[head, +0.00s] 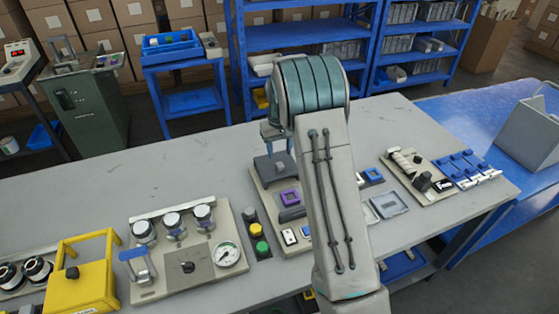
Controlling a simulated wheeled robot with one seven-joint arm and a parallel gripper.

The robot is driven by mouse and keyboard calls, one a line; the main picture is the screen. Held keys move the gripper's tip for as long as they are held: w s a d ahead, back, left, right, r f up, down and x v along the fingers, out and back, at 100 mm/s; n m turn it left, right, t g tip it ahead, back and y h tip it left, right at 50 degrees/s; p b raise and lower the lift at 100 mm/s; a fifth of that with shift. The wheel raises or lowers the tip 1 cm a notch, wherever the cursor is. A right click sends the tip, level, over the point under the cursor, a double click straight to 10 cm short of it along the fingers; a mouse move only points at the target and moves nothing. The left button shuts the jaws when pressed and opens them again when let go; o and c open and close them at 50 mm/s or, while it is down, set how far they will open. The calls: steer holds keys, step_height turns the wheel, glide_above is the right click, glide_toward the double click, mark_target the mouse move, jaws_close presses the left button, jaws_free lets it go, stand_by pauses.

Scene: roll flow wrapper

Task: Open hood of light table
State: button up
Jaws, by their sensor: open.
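No thing in the head view is clearly a light table. A grey box-like unit with a tilted panel (529,134) stands on the blue surface at the far right, cut off by the picture edge. I cannot tell whether it is the light table or whether its panel is a hood. My arm rises through the middle of the view, bent at a teal joint.
The grey workbench (110,195) holds a gauge panel (190,250), a yellow frame (82,280), a button strip (258,235) and a board with blue parts (465,168). Blue shelves (290,40) stand behind. The bench's back left is clear.

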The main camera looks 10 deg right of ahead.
step_height(320, 180, up, 9)
steer(key=shift+b, duration=0.45)
steer(key=shift+s, duration=0.1)
steer(key=s+a+r+t, duration=0.1)
steer(key=s+r, duration=0.3)
steer(key=s, duration=0.5)
steer(key=s+r+t, duration=0.1)
steer(key=s+r, duration=0.3)
steer(key=s, duration=0.4)
steer(key=s+f, duration=0.1)
steer(key=s, duration=0.7)
steer(key=s+a+f+m+t, duration=0.1)
steer(key=s+f, duration=0.1)
steer(key=s, duration=0.7)
steer(key=shift+s+a, duration=0.25)
steer(key=shift+s, duration=0.05)
steer(key=shift+c, duration=1)
steer(key=shift+s+a, duration=0.1)
